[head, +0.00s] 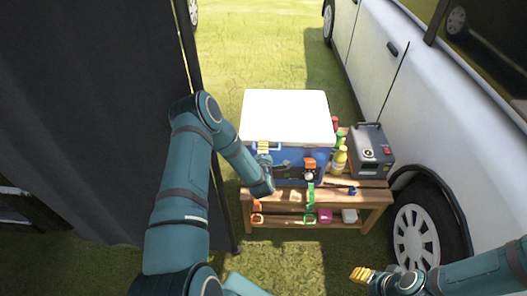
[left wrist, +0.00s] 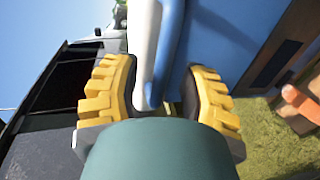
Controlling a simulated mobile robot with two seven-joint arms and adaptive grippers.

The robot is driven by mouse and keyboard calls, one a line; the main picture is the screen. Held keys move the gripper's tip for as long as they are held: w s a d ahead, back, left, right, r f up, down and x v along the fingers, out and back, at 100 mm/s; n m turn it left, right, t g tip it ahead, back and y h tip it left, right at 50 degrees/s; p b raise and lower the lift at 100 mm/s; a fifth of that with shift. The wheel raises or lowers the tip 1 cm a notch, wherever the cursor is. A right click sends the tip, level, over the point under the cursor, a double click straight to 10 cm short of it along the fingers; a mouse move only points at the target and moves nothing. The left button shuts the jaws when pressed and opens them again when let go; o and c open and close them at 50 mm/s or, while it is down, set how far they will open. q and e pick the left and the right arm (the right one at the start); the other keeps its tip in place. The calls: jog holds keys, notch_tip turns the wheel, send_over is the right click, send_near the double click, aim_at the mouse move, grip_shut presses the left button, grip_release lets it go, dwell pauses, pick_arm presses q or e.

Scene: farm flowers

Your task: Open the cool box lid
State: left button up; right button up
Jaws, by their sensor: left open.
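The cool box has a white lid (head: 288,115), which lies shut and level on its blue body (head: 316,155). It stands on a wooden bench. My left gripper (head: 264,147) is at the front left of the box, by the lid's front edge. In the left wrist view, the open yellow fingers of my left gripper (left wrist: 160,78) stand on either side of the white lid edge (left wrist: 144,42) and a blue part beside it. Contact is unclear. My right gripper (head: 362,273) is low at the bottom right, away from the box; its finger gap cannot be made out.
The wooden bench (head: 374,197) also holds a grey device (head: 370,151), a yellow bottle (head: 339,160) and small tools. A white vehicle (head: 425,100) stands close on the right. A dark curtain (head: 85,110) hangs on the left. Grass behind the box is clear.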

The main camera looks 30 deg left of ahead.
pick_arm(q)
jog(key=shift+w+a, duration=0.1)
jog(key=shift+w, duration=0.1)
grip_shut()
